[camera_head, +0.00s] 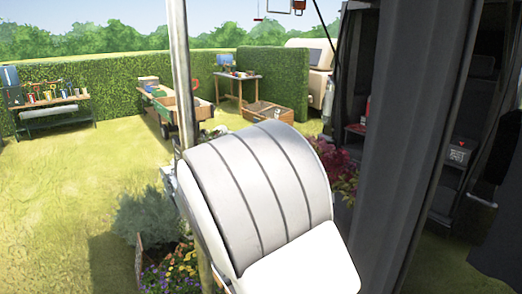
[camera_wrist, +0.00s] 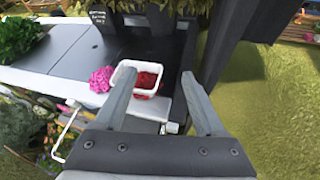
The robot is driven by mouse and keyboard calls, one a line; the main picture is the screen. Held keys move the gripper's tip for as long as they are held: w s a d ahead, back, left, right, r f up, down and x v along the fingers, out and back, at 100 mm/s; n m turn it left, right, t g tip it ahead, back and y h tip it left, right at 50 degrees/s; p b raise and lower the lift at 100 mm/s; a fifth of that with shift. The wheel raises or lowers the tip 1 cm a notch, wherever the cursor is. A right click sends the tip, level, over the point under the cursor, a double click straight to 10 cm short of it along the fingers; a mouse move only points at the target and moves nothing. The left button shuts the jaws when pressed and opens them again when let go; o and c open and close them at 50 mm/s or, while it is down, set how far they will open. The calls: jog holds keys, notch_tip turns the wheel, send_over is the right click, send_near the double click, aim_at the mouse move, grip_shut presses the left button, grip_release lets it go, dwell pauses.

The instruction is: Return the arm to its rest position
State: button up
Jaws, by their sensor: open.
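My gripper (camera_wrist: 154,90) shows in the wrist view with its two grey fingers spread wide apart. Nothing is held between them. Beyond the fingertips is a white container (camera_wrist: 125,71) with red contents, standing on a dark surface with a white edge. A pink flower cluster (camera_wrist: 102,79) lies just left of the container. In the head view, a large white, ribbed part of my arm fills the middle. My gripper is not visible in that view.
In the head view, a grey post (camera_head: 405,150) stands close on the right. Shrubs and flowers (camera_head: 150,222) are at lower left. A cart (camera_head: 178,105) and a tool bench (camera_head: 48,106) stand farther back. Open grass (camera_head: 75,170) lies at left.

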jog(key=s+d+r+m+g+y, duration=0.1)
jog(key=s+d+r+m+g, duration=0.2)
jog(key=s+d+m, duration=0.3)
jog(key=s+d+r+m+g+y, duration=0.1)
jog(key=s+d+r+m+g, duration=0.2)
jog(key=s+d+m, duration=0.35)
jog(key=s+a+r+m+y, duration=0.3)
jog(key=s+m, duration=0.3)
jog(key=s, duration=0.2)
jog(key=s+a+r+m+t+y, duration=0.1)
jog(key=s+a+r+m+y, duration=0.2)
jog(key=s+m, duration=0.4)
jog(key=shift+s+a+r, duration=0.25)
jog(key=shift+s+a, duration=0.1)
jog(key=shift+a, duration=0.15)
